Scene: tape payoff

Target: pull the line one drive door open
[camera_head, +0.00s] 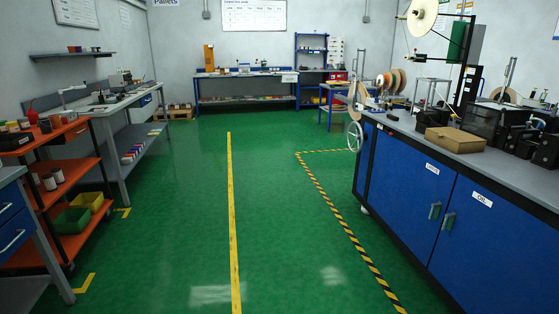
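A long blue cabinet (400,190) under a grey worktop stands on the right. Two of its large doors show on the front: a left door (408,200) with a small white label too small to read, and a right door (500,255) with a label that seems to read "OIL". Their upright grey-green handles stand close together, the left handle (434,211) and the right handle (449,221). Both doors look shut. I cannot tell from the labels which is the line one drive door. My gripper is not in view.
Green floor with a yellow line (232,220) is clear in the middle. Black-yellow hazard tape (345,225) runs along the cabinet. A handwheel (354,136) juts from its far end. An orange cart (62,180) and a grey bench (120,108) stand left.

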